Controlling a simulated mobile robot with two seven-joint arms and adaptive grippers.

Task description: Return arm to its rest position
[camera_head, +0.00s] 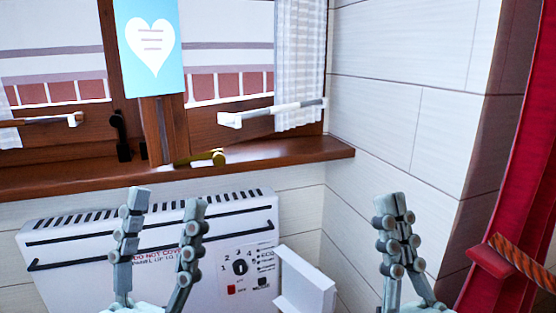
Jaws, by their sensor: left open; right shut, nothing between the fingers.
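My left gripper (166,208) is open and empty, its two fingers pointing up in front of the white wall heater. My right gripper (392,206) is shut with nothing between its fingers, which stand together in front of the pale wall at the right of the heater. Only the fingers and the tops of the gripper bodies show at the bottom edge. The rest of both arms is out of view.
The white heater (75,245) hangs below a brown wooden windowsill (270,155). A white box-like piece (305,280) stands between the grippers. A blue card with a heart (168,85) is on the window post. A red post (510,150) and an orange rope (525,262) are at right.

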